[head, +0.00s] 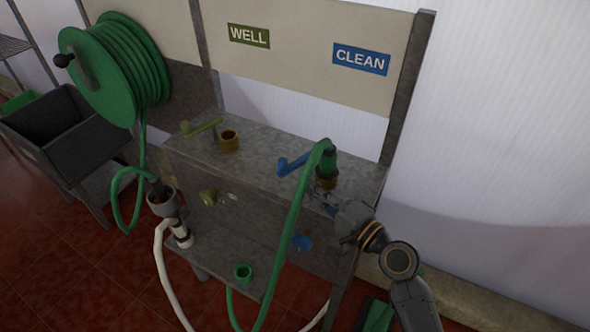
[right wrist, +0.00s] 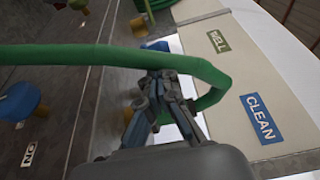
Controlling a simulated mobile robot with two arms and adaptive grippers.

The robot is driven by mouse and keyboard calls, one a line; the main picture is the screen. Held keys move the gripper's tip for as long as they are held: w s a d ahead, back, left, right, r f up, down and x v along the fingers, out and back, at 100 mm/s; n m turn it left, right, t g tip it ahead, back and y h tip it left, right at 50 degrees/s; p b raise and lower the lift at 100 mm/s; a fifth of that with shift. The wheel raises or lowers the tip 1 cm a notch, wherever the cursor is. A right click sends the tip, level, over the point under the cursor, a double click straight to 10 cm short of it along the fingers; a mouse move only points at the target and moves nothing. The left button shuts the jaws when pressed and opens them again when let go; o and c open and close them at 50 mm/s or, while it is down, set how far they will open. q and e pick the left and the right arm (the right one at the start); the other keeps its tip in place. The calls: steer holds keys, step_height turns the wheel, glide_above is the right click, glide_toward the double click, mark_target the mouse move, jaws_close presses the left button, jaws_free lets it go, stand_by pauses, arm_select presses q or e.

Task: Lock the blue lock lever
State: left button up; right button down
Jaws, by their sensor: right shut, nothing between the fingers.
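The blue lock lever (head: 291,164) lies on top of the grey bench under the CLEAN sign, left of the green hose's end fitting (head: 328,165). A blue patch behind the hose in the right wrist view (right wrist: 157,45) looks like this lever. My right gripper (head: 336,212) is shut and empty at the bench's front right edge, below and right of the lever and apart from it in the head view. In the right wrist view its fingers (right wrist: 157,90) point toward the hose, which crosses in front of them. My left gripper is not in view.
The green hose (head: 291,220) loops down across the bench front. A blue knob (head: 302,242) is on the front panel. A green lever (head: 201,128) and brass port (head: 229,141) stand under the WELL sign (head: 249,36). A hose reel (head: 118,68) is at left.

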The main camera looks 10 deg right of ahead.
mark_target(286, 168)
steer(key=x, duration=0.6)
steer(key=shift+p, duration=0.4)
